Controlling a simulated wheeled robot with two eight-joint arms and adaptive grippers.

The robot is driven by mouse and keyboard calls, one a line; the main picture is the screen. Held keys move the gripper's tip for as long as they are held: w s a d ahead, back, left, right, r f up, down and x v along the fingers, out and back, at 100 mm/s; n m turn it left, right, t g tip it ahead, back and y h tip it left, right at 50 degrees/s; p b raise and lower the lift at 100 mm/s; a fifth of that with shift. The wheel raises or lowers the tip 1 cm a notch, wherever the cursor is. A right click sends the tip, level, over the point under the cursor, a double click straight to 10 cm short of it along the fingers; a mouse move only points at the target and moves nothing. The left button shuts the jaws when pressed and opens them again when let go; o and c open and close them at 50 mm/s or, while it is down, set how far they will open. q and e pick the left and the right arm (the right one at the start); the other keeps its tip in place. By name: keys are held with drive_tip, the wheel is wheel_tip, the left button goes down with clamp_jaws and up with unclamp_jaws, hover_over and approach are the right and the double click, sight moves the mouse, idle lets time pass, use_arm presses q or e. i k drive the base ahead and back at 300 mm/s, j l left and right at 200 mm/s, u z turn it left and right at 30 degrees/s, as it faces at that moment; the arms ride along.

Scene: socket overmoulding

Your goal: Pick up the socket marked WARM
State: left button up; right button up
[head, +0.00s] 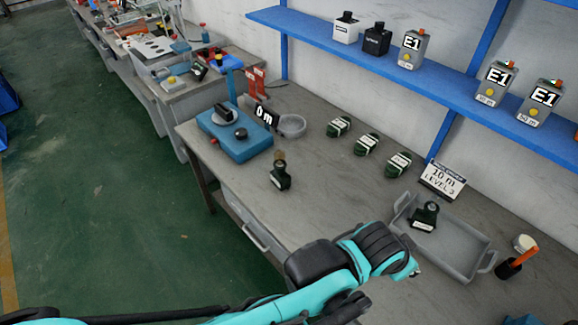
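Several small dark sockets are in the head view, and I cannot read the word WARM on any of them. One dark socket (281,178) with a brownish top stands alone on the bench. Three dark green pieces with pale labels, the left one (339,127), the middle one (367,144) and the right one (398,164), lie in a row behind it. Another dark piece (427,216) is inside the grey tray (461,270). My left arm reaches in from the lower left, its end beside the tray's left side; its fingers are hidden. My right gripper is not seen.
A blue device (234,146) and a grey bowl (292,125) stand at the bench's left. A dark cup (508,268) is at right. A blue shelf (440,78) carries bottles and E1 boxes. The bench middle is clear.

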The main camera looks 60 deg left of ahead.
sight(279, 177)
drive_tip(key=k+u, duration=0.1)
drive_tip(key=u, duration=0.25)
drive_tip(key=k+j+u, duration=0.1)
drive_tip(key=u, duration=0.25)
drive_tip(key=k+j+u, duration=0.1)
drive_tip(key=u, duration=1.2)
drive_tip(key=i+j+z, duration=0.1)
drive_tip(key=z, duration=0.45)
drive_tip(key=i+j+z, duration=0.3)
drive_tip(key=j+z, duration=0.25)
drive_tip(key=i+j+z, duration=0.15)
drive_tip(key=j+z, duration=0.15)
drive_tip(key=j, duration=0.2)
drive_tip(key=i+j, duration=0.1)
drive_tip(key=j, duration=0.4)
drive_tip(key=i+j+z, duration=0.1)
drive_tip(key=j, duration=0.35)
drive_tip(key=i+j, duration=0.1)
drive_tip(key=j, duration=0.4)
